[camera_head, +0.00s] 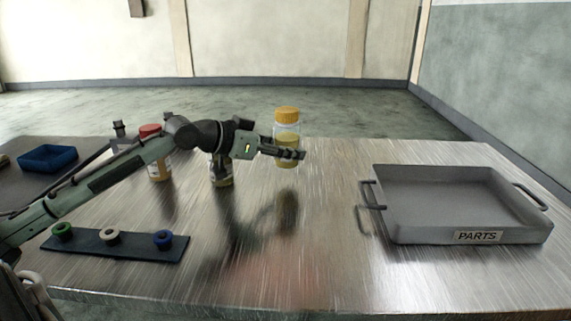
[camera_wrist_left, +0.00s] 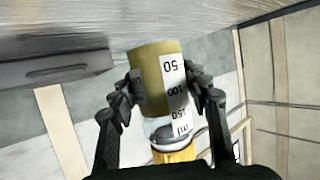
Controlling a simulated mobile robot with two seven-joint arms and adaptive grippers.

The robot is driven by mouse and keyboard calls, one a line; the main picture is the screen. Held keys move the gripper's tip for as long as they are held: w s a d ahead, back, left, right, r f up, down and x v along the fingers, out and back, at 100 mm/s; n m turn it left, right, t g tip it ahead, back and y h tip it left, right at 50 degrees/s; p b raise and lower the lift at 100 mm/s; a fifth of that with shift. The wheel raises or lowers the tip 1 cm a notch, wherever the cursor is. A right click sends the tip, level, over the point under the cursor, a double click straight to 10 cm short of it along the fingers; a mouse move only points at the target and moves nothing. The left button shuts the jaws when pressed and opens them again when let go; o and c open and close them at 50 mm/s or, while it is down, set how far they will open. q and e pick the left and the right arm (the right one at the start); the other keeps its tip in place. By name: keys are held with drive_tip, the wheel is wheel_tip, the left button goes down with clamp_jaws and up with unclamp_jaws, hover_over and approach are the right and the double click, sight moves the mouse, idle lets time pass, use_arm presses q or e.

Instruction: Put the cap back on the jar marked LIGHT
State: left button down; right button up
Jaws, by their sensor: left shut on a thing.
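My left gripper (camera_head: 291,154) is shut around the side of a clear jar (camera_head: 286,132) with yellow liquid. An orange-yellow cap (camera_head: 287,115) sits on top of this jar. In the left wrist view the jar (camera_wrist_left: 158,75) is between the fingers, its scale label upside down and the cap (camera_wrist_left: 176,152) toward the palm side. The jar looks upright and seems raised off the table. No word LIGHT can be read on any jar. A red-capped jar (camera_head: 155,160) stands to the left. Another jar (camera_head: 221,178) is partly hidden behind my left wrist. My right gripper is not in view.
A dark mat (camera_head: 88,248) at the front left holds a green, a beige and a blue ring-shaped piece. A grey PARTS tray (camera_head: 400,236) with handles stands at the right. A blue bin (camera_head: 48,158) is at the far left. The metal table's middle front is clear.

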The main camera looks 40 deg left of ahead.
sight(276, 163)
use_arm(q)
drive_tip(key=shift+f, duration=1.95)
drive_tip(key=shift+f, duration=0.2)
drive_tip(key=c, duration=1)
unclamp_jaws()
drive_tip(key=shift+r, duration=0.15)
drive_tip(key=v, duration=1.2)
